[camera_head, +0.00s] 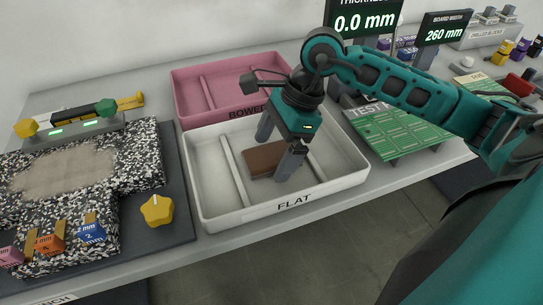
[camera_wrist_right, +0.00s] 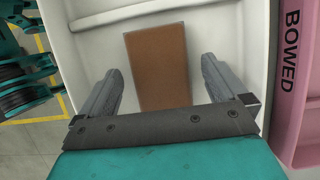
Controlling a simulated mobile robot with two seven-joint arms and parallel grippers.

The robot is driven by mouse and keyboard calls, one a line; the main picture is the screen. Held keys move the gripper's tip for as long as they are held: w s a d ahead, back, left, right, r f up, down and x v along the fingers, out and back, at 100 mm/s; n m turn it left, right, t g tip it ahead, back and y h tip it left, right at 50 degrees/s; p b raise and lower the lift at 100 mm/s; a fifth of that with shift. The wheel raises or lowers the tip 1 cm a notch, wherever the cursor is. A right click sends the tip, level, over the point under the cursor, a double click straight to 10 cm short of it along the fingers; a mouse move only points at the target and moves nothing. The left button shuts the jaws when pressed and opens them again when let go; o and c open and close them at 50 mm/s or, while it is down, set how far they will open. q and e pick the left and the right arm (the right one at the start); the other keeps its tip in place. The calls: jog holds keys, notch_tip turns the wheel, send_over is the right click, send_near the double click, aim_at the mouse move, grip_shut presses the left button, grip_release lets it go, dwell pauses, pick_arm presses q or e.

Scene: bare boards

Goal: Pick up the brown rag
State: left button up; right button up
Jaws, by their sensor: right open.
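A brown, flat rectangular piece (camera_head: 262,159), which I take for the brown rag, lies in the white tray (camera_head: 215,218) marked FLAT; its edges are straight and I cannot tell whether it is cloth. My right gripper (camera_head: 273,158) points down into the tray over the piece and hides part of it. In the right wrist view the brown piece (camera_wrist_right: 156,48) runs between the two spread fingers of the gripper (camera_wrist_right: 162,70), with a gap on each side. The right gripper is open and empty. My left gripper is in neither view.
The white tray has a low divider (camera_head: 233,170) left of the piece. A pink tray (camera_head: 187,98) marked BOWED stands behind it. A speckled slab (camera_head: 140,150) and yellow knob (camera_head: 157,210) are to the left. Green boards (camera_head: 400,128) lie to the right, under my arm.

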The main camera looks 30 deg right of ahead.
jog(key=shift+f+b, duration=0.25)
jog(key=shift+b, duration=0.2)
dwell(0.3)
jog(key=shift+c, duration=0.3)
jog(key=c, duration=1.1)
